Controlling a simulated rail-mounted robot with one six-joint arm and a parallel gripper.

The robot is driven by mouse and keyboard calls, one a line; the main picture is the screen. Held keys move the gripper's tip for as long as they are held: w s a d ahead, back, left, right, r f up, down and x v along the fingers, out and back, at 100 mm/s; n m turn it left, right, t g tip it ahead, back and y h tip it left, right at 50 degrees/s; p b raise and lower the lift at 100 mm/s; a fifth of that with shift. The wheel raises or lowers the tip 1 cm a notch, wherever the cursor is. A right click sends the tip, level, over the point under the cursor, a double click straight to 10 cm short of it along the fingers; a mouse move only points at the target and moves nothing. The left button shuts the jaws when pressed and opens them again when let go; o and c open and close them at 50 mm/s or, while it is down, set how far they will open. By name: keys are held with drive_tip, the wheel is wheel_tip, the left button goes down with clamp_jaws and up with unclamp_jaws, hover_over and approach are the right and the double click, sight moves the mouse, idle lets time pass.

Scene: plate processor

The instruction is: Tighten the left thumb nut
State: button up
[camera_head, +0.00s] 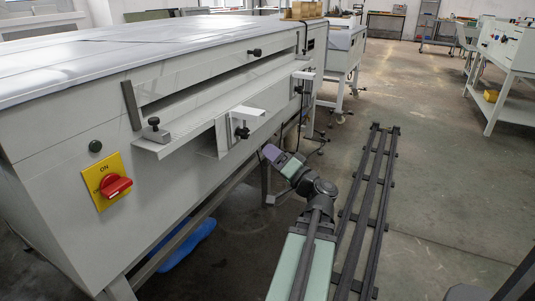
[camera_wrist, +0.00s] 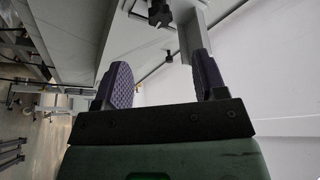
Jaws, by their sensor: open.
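Several black knobs show on the plate processor's near side in the head view. One knob (camera_head: 154,123) stands at the left end of the feed shelf. Another knob (camera_head: 242,131) sits on the left bracket under the shelf, and a similar knob (camera_head: 298,89) is on the right bracket. I cannot tell for sure which is the left thumb nut. My gripper (camera_head: 277,154) is below and right of the left bracket, apart from it. In the wrist view my gripper (camera_wrist: 164,80) is open, with nothing between its two purple-padded fingers. A black knob (camera_wrist: 160,14) shows beyond the fingertips.
The feed shelf (camera_head: 190,127) and left bracket plate (camera_head: 222,135) jut out from the machine. A red switch (camera_head: 115,186) on a yellow plate is at left. A smaller black knob (camera_wrist: 168,57) shows in the wrist view.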

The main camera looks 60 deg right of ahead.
sight(249, 135)
drive_tip(key=d+r+n+g+y+p, duration=0.1)
drive_tip(key=d+r+n+y+p, duration=0.4)
drive_tip(key=p, duration=0.4)
drive_tip(key=w+n, duration=0.1)
drive_tip(key=w, duration=0.2)
drive_tip(key=w+a+f+n+b, duration=0.1)
drive_tip(key=w, duration=0.3)
drive_tip(key=w+a+f+n+g+y, duration=0.1)
drive_tip(key=w+n, duration=0.1)
drive_tip(key=w, duration=0.2)
drive_tip(key=shift+w+a+b, duration=0.1)
drive_tip(key=shift+a+b, duration=0.15)
drive_tip(key=shift+b, duration=0.15)
